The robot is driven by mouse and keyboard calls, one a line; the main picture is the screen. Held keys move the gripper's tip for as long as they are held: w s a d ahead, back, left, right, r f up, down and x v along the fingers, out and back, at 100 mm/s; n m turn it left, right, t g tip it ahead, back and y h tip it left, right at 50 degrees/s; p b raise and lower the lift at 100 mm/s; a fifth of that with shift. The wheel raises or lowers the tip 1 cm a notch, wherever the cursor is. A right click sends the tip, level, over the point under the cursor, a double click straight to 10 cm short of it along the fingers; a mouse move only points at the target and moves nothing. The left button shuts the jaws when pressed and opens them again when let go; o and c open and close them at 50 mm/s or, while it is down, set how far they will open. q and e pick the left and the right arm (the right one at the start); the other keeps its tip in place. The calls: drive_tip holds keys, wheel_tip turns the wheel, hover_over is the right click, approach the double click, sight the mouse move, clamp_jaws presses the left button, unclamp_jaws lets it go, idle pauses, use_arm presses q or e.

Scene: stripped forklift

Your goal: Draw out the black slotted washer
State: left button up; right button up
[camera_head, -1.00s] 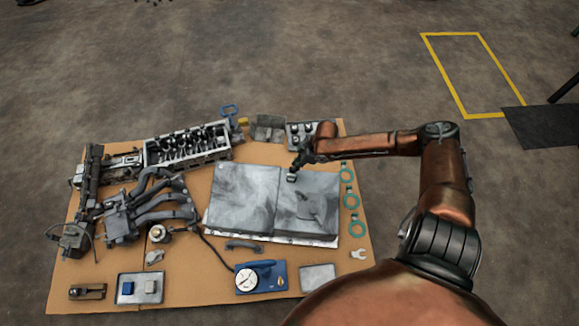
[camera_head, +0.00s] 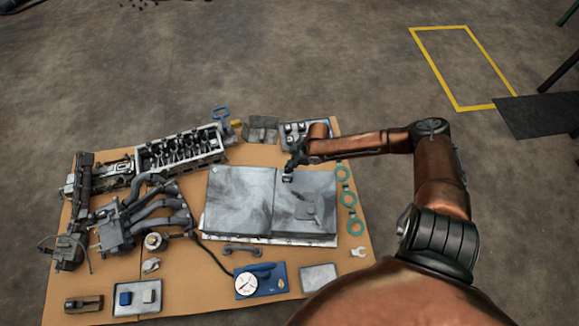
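I cannot make out a black slotted washer anywhere in the head view. A pale slotted, fork-shaped piece (camera_head: 359,252) lies at the right edge of the brown board, but it is not black. My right gripper (camera_head: 290,169) is over the back edge of the large grey plates (camera_head: 240,200), near the seam between them. A small pale grey piece (camera_head: 287,177) shows at its fingertips. Whether the fingers are open or shut on it is too small to tell. My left gripper is out of view.
Teal rings (camera_head: 347,198) lie along the board's right side. An engine block (camera_head: 180,150) and manifold pipes (camera_head: 160,205) fill the left. A blue gauge unit (camera_head: 262,280), a small tray (camera_head: 137,297) and a grey flat plate (camera_head: 320,278) lie in front.

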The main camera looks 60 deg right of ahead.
clamp_jaws()
drive_tip(key=shift+w+d, duration=0.1)
drive_tip(key=shift+d, duration=0.2)
drive_tip(key=shift+w+d, duration=0.2)
drive_tip(key=shift+d, duration=0.1)
drive_tip(key=shift+w+d+b, duration=0.2)
drive_tip(key=shift+d+b, duration=0.2)
drive_tip(key=shift+w+d, duration=0.15)
drive_tip(key=shift+d, duration=0.2)
drive_tip(key=shift+w+d, duration=0.25)
drive_tip(key=shift+d, duration=0.15)
idle(0.5)
drive_tip(key=shift+w+d+b, duration=0.15)
drive_tip(key=shift+d+b, duration=0.15)
drive_tip(key=shift+b, duration=0.05)
drive_tip(key=shift+w+d, duration=0.1)
drive_tip(key=shift+d, duration=0.05)
